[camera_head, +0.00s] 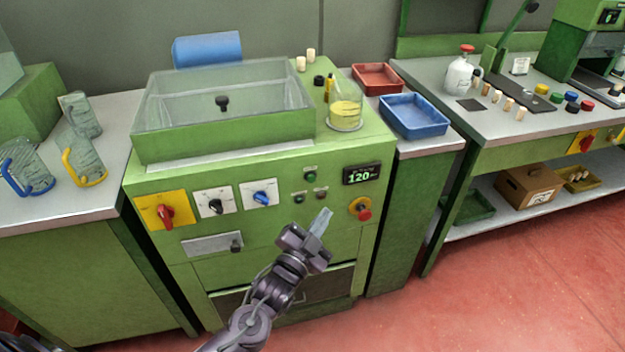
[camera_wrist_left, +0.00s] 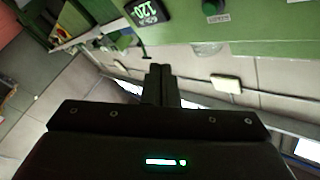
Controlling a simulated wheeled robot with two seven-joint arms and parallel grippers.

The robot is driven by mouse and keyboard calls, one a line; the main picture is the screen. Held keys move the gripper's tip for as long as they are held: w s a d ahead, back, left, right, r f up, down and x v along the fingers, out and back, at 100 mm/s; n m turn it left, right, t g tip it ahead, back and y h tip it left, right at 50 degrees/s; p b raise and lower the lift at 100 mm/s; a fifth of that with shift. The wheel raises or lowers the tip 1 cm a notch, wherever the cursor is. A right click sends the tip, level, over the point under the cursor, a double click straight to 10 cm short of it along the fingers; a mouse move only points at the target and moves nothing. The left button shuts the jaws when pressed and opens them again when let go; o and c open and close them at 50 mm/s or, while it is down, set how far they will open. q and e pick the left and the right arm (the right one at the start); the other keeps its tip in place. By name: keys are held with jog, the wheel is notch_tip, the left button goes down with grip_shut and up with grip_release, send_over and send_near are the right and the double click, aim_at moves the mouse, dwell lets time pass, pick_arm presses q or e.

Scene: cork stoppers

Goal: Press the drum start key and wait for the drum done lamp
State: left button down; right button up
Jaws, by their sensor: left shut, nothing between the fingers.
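The green drum machine (camera_head: 260,160) stands in the middle of the head view. Its front panel has a green round button (camera_head: 311,176) with a small label above it and two small round fittings (camera_head: 298,198) (camera_head: 321,194) below. Their labels are too small to read, so I cannot tell which is the start key or the done lamp. The display (camera_head: 359,174) reads 120. My left gripper (camera_head: 321,220) is shut and empty in front of the panel, below these fittings. The wrist view shows its shut fingers (camera_wrist_left: 160,82), a green button (camera_wrist_left: 212,7) and the display (camera_wrist_left: 147,11). My right gripper is not in view.
A red stop knob (camera_head: 364,214) is right of my gripper. Red (camera_head: 167,215), black (camera_head: 216,206) and blue (camera_head: 263,198) rotary knobs are to the left. A beaker of yellow liquid (camera_head: 345,113) and a blue tray (camera_head: 414,115) stand above, to the right.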

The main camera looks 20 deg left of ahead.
aim_at(311, 178)
pick_arm(q)
jog(key=w+a+b, duration=0.3)
jog(key=w+a, duration=0.1)
jog(key=w, duration=0.3)
jog(key=shift+a, duration=0.4)
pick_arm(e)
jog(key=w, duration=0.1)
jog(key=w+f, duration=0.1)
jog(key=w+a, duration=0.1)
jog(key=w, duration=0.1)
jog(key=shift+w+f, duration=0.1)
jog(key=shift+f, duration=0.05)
pick_arm(q)
jog(key=shift+w, duration=0.15)
dwell(1.1)
jog(key=shift+w+a, duration=0.25)
jog(key=shift+w+a, duration=0.25)
jog(key=shift+w, duration=0.15)
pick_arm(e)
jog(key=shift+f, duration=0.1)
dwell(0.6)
pick_arm(q)
jog(key=shift+s+d, duration=0.1)
jog(key=shift+s, duration=0.05)
jog(key=shift+s+d+p, duration=0.4)
jog(key=shift+s, duration=0.2)
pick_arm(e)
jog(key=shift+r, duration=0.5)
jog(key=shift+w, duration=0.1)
